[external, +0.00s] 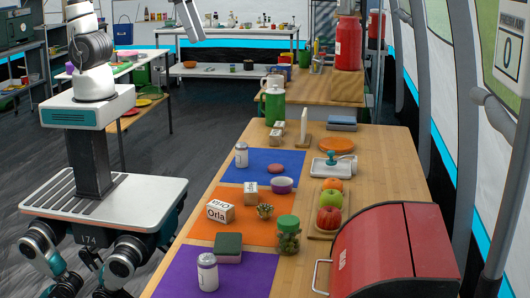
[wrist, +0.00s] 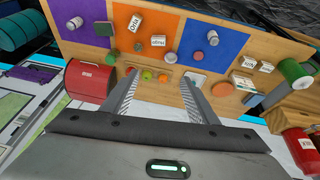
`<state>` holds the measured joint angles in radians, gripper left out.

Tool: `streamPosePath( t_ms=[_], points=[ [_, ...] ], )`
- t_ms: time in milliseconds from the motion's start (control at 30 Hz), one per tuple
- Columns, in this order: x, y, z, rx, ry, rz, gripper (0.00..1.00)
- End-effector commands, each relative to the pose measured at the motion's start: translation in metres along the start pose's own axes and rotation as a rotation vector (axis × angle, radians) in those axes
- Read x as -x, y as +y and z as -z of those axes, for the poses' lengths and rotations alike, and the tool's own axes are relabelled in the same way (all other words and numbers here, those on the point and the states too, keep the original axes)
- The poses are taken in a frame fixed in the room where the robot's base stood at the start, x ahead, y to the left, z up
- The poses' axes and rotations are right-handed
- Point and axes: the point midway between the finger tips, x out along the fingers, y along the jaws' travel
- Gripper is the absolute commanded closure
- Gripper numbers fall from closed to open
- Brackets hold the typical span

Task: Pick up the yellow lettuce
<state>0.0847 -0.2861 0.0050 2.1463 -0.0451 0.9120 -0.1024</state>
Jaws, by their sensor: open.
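I cannot clearly make out a yellow lettuce. A small leafy, yellowish-green thing (external: 265,211) sits on the orange mat (external: 205,232) beside a white box marked Orla (external: 221,211); I cannot tell whether it is the lettuce. A similar small thing (wrist: 138,46) shows on the orange mat in the wrist view. My gripper (wrist: 158,80) is open and empty, high above the table. Its fingers frame the fruit tray in that view, apart from everything. In the external view only a pale part of the arm's end shows at the top edge.
A red bread box (external: 395,250) stands at the near right. An apple (external: 329,218), more fruit, a green-lidded jar (external: 288,235), a purple bowl (external: 282,185) and cans (external: 207,272) stand on the table (external: 385,165). A green kettle (external: 273,104) is farther back.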

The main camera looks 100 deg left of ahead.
Motion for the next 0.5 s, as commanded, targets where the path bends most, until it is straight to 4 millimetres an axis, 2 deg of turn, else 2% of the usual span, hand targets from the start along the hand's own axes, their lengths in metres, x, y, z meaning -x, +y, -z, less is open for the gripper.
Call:
streamPosePath(
  t_ms=[33,167,300,400,500],
  points=[
    [-0.041,0.009,0.011,0.006,-0.033,-0.008,0.46],
    [-0.115,0.034,0.044,0.036,-0.099,-0.024,0.46],
    [-0.205,0.062,0.069,0.066,-0.167,-0.034,0.46],
    [-0.262,0.080,0.077,0.083,-0.205,-0.036,0.46],
    [-0.303,0.093,0.080,0.096,-0.232,-0.037,0.46]
  ],
)
